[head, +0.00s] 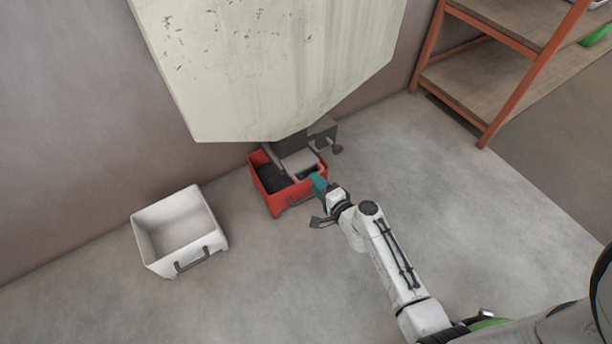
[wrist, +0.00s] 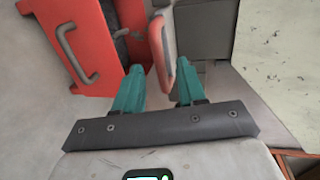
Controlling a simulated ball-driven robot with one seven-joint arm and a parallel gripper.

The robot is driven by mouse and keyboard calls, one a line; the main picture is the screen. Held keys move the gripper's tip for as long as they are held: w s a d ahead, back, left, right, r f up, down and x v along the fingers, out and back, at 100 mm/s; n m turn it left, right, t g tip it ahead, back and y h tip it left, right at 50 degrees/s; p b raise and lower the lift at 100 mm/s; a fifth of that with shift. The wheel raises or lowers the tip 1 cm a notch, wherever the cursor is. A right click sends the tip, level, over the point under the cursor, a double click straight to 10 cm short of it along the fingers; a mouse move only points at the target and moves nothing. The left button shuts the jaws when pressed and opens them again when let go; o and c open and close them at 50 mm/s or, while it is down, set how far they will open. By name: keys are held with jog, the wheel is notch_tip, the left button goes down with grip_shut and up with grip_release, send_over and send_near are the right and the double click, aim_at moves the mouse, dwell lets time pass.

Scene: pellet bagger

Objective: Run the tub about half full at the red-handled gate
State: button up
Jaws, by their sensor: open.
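The red tub (head: 277,203) stands on the floor under the spout of the cream hopper (head: 270,70). Its inside looks dark; I cannot tell how high any pellets reach. It also shows at the upper left of the wrist view (wrist: 50,45), with a grey bail handle. The gate's red handle (wrist: 157,45) hangs beside the grey spout, in line with the gap between my fingers. My gripper (head: 320,187) is by the tub's right side. In the wrist view my gripper (wrist: 158,88) has its teal fingers apart, one on each side of the handle's lower end.
An empty white tub (head: 214,238) stands on the floor to the left. A grey block with a knob (head: 326,134) sits by the spout. An orange-framed shelf (head: 490,125) stands at the upper right. The floor in front is clear.

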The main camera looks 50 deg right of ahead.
aim_at(299, 160)
jog(key=b+x, duration=0.1)
jog(key=x, duration=0.5)
jog(key=shift+s, duration=0.1)
jog(key=c, duration=0.7)
grip_shut()
jog(key=shift+f, duration=0.1)
